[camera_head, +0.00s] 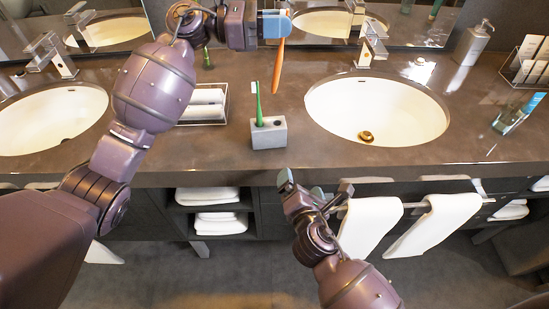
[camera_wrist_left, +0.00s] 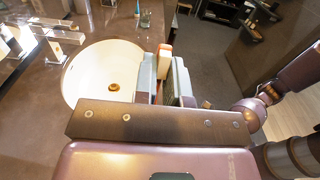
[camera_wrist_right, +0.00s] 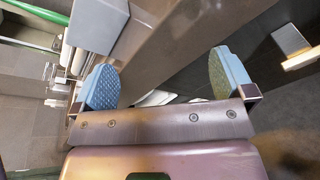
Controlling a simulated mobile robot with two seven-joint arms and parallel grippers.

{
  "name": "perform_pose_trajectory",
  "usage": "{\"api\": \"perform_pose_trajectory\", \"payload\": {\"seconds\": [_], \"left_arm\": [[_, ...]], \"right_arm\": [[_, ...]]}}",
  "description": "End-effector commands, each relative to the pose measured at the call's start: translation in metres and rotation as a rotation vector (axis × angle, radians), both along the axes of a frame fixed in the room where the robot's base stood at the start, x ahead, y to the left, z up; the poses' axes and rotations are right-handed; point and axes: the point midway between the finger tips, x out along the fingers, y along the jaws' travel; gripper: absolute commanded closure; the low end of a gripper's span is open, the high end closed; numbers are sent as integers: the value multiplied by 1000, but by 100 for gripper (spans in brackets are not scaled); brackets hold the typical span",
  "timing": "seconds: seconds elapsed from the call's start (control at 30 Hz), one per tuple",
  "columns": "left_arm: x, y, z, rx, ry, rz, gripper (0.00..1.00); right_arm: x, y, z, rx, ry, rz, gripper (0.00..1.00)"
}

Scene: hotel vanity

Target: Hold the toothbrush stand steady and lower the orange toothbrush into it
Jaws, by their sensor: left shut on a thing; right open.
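The orange toothbrush (camera_head: 279,68) hangs steeply, slightly tilted, from my left gripper (camera_head: 274,24), which is shut on it high above the counter. In the left wrist view its orange end (camera_wrist_left: 165,49) shows between the fingers (camera_wrist_left: 163,80). The grey toothbrush stand (camera_head: 269,134) is on the counter near the front edge, lower than the orange toothbrush and apart from it. A green toothbrush (camera_head: 258,106) stands in its left hole; the right hole looks empty. My right gripper (camera_head: 303,190) is open and empty, in front of the counter. The stand (camera_wrist_right: 97,26) shows beyond its left finger (camera_wrist_right: 165,78).
A basin (camera_head: 375,108) lies right of the stand and another (camera_head: 50,118) at the left. A towel tray (camera_head: 205,106) is left of the stand. Towels (camera_head: 368,222) hang on a rail below the counter, close to my right gripper. Faucets stand behind the basins.

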Motion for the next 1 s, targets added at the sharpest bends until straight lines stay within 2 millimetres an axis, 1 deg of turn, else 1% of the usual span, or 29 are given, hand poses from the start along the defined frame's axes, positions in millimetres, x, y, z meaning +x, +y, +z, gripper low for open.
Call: {"api": "perform_pose_trajectory", "payload": {"seconds": [0.03,0.1,0.2,0.3,0.4,0.57,0.67,1.0], "left_arm": [[0,0,0,0,0,0,100],[0,0,0,0,0,0,100],[0,0,0,0,0,0,100],[0,0,0,0,0,0,100],[0,0,0,0,0,0,100],[0,0,0,0,0,0,100],[0,0,0,0,0,0,100],[0,0,0,0,0,0,100]], "right_arm": [[6,11,10,-103,-44,32,0],[11,24,22,-253,-101,66,0],[16,40,37,-434,-175,98,0],[19,52,49,-571,-233,115,0],[20,59,57,-657,-270,124,0],[25,63,61,-707,-291,126,0],[34,65,61,-708,-292,126,0],[87,70,61,-704,-291,125,0]]}}
